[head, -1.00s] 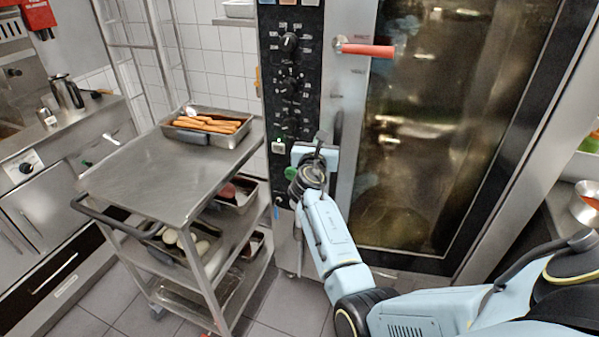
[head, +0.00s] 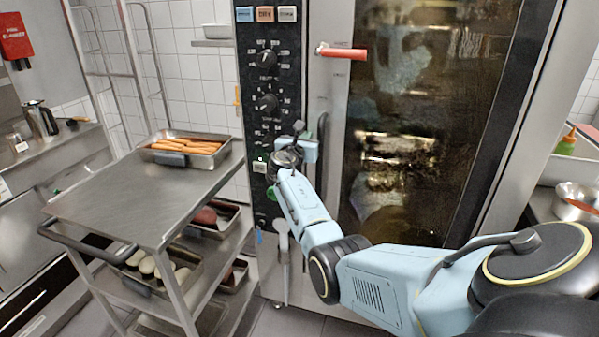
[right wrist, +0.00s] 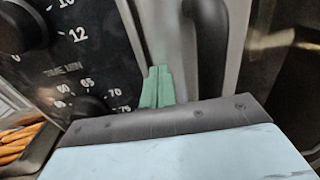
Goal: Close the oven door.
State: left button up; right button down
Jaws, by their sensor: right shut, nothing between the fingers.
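The oven door (head: 400,150) has dark glass in a steel frame, right of the black control panel (head: 265,100). Its frame stands close alongside the panel; I cannot tell whether it is fully shut. A red-gripped lever (head: 342,53) is at the top of the frame. A dark upright handle (head: 322,128) is lower on it and also shows in the right wrist view (right wrist: 207,45). My right gripper (right wrist: 157,88) is shut and empty, its green fingers together in front of the frame strip, between panel and handle. In the head view its fingertips are hidden. My left gripper is not in view.
A steel trolley (head: 140,195) stands at left, with a tray of carrots (head: 190,158) on top and other trays below. A counter with a steel bowl (head: 575,200) is at right. A red box (head: 15,38) hangs at far left.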

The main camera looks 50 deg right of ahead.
jog(key=p+v, duration=0.5)
jog(key=v, duration=0.9)
jog(key=shift+s, duration=0.2)
